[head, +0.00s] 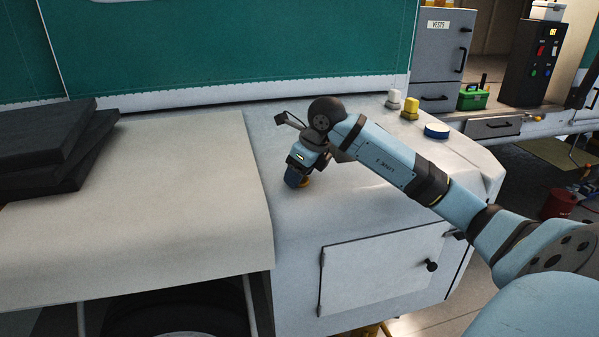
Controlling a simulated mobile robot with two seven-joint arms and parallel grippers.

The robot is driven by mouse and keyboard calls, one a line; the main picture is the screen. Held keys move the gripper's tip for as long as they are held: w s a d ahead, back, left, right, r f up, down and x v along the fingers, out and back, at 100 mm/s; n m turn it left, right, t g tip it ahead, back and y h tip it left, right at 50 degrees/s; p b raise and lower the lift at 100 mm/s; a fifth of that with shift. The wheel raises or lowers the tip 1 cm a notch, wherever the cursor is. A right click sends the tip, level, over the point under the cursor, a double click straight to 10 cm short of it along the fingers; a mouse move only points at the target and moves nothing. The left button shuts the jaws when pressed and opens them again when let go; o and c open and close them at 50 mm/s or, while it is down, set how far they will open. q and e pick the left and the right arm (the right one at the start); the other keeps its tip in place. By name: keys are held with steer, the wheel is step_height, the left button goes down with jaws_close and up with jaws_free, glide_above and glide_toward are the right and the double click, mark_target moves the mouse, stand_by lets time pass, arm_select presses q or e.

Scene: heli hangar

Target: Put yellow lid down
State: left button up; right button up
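My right gripper (298,180) points down, close above the white worktop, at the end of my light blue arm that comes in from the right. A small yellow-orange piece, probably the yellow lid (306,182), shows at its fingertips, partly hidden by the dark blue finger. I cannot tell whether the fingers are shut on it or whether it touches the worktop. My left gripper is out of view.
The white worktop (262,135) is clear around the gripper. A white cap (394,98), a yellow fitting (410,109) and a blue-and-white round piece (437,131) stand at its back right. Black slabs (55,145) lie stacked at left. A green box (473,97) stands farther back.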

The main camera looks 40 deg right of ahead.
steer(key=o, duration=0.3)
steer(key=shift+o, duration=0.2)
steer(key=shift+r, duration=0.2)
steer(key=shift+s+d+r, duration=0.1)
steer(key=shift+r, duration=0.2)
steer(key=v, duration=1.1)
steer(key=shift+s, duration=0.1)
